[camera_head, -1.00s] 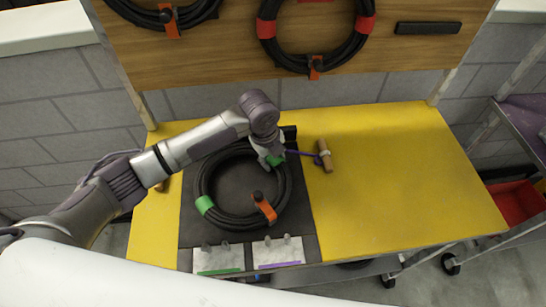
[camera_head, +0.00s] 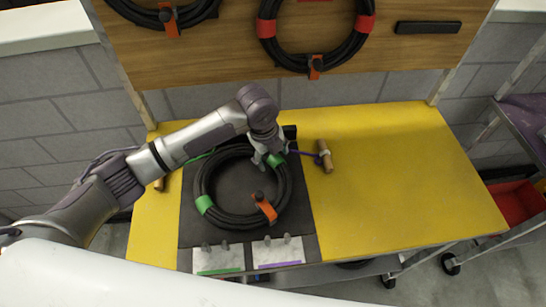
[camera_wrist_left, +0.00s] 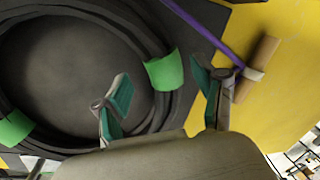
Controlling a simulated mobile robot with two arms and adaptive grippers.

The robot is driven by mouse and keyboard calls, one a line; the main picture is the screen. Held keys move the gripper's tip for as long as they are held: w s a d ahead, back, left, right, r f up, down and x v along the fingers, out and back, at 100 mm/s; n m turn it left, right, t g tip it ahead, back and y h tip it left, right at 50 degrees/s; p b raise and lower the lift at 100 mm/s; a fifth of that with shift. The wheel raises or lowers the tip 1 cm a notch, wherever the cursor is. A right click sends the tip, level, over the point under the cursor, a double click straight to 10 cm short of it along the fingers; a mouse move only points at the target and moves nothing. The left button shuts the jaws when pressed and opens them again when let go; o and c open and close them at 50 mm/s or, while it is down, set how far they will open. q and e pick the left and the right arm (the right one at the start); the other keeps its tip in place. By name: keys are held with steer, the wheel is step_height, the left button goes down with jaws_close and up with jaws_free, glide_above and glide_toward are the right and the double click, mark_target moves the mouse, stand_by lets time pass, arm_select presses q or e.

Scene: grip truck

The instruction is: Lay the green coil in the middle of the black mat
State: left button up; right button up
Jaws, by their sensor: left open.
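The green coil (camera_head: 246,222) is a black cable ring with green bands and an orange clip. It lies flat on the black mat (camera_head: 225,181), which shows bare inside the ring. My left gripper (camera_head: 267,162) is over the coil's upper right part, beside a green band. In the left wrist view the open fingers (camera_wrist_left: 165,98) stand on either side of the coil's banded stretch (camera_wrist_left: 164,70). I cannot tell whether they touch it. My right gripper is not in view.
A wooden handle (camera_head: 324,156) with a purple cord lies right of the mat on the yellow table (camera_head: 400,180). Two pale plates (camera_head: 278,252) are at the mat's front edge. The table's right side is clear.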

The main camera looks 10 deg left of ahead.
arm_select(q)
step_height(320, 180, up, 10)
steer(key=s+a, duration=0.1)
steer(key=shift+s+a+r, duration=0.15)
steer(key=shift+s+a, duration=0.05)
stand_by(0.4)
